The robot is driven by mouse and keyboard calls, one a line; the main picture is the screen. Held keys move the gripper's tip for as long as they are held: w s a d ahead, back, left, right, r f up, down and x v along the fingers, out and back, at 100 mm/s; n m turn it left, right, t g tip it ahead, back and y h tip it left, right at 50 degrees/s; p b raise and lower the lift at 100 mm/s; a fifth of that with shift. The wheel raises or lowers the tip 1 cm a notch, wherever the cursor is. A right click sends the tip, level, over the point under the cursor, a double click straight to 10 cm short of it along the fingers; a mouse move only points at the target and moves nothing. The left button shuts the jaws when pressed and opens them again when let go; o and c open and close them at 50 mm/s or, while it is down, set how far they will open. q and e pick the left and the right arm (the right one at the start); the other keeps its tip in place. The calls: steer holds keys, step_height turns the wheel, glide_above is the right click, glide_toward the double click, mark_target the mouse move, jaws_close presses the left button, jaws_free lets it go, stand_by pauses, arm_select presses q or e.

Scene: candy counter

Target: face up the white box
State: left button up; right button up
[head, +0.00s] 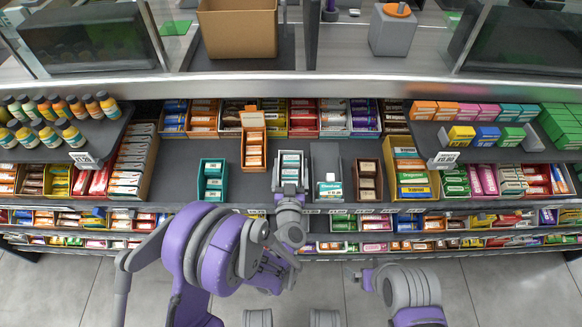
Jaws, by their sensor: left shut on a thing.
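A white open box (280,168) stands on the shelf in the middle, with small white and teal packs in it. My left gripper (290,186) is at the front of this box, shut on it, seemingly at its front edge. The gripper hides the lower front of the box and the exact contact. Another pale box (326,155) stands just to the right, bare at the back, with a white and teal pack at its front.
A teal box (212,180) stands to the left, an orange box (253,152) behind left and a brown box (368,180) to the right. Bare shelf (175,180) lies left of the teal box. Bottles (75,105) stand on a raised shelf at the left.

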arm_select(q)
steer(key=shift+s+f+b, duration=0.25)
steer(key=shift+s+b, duration=0.4)
steer(key=shift+s, duration=0.65)
stand_by(0.4)
steer(key=o, duration=0.9)
steer(key=shift+s, duration=0.15)
steer(key=shift+s+b, duration=1.05)
steer(key=shift+s, duration=2.3)
